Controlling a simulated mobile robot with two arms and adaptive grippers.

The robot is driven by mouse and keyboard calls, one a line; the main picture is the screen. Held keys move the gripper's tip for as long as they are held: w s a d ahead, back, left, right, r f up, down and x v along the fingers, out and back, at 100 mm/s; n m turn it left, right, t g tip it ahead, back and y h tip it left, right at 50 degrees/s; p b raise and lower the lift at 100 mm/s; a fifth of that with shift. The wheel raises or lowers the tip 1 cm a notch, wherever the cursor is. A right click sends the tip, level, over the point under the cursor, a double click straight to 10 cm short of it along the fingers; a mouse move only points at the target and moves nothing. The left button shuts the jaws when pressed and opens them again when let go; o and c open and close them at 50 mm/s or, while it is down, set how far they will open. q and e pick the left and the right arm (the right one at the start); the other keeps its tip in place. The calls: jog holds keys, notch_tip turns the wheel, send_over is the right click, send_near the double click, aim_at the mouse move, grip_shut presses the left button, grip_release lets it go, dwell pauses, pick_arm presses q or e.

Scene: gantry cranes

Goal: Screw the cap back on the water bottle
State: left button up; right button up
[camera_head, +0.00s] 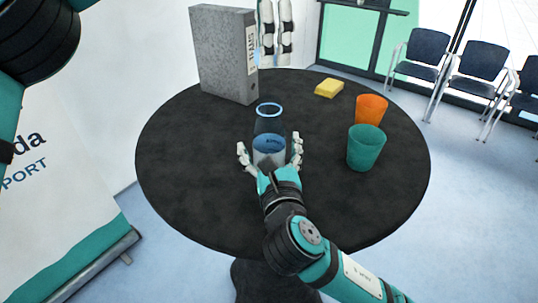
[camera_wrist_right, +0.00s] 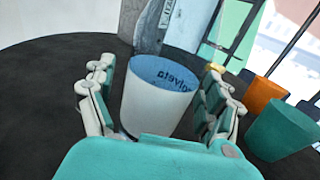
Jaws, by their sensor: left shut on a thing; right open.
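The water bottle (camera_head: 268,125) stands upright on the black round table, clear above with a blue ring at its top and a white-and-blue label lower down. In the right wrist view its label (camera_wrist_right: 150,105) is close, with mirrored lettering inside. My right gripper (camera_head: 270,158) is open at the bottle's near side, its fingers on either side of the label; I cannot tell whether they touch. No loose cap shows on the table.
A grey binder (camera_head: 222,60) stands at the back left of the table (camera_head: 200,180). A yellow sponge-like block (camera_head: 329,88), an orange cup (camera_head: 371,108) and a green cup (camera_head: 366,148) stand to the right. The table's left and front right are clear. Blue chairs (camera_head: 424,55) stand beyond.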

pick_arm(q)
jog(key=shift+s+r, duration=0.1)
jog(key=shift+s, duration=0.1)
pick_arm(e)
jog(key=shift+s+r, duration=0.1)
jog(key=shift+c, duration=0.9)
jog(key=c, duration=1.6)
pick_arm(q)
jog(key=shift+f, duration=2.45)
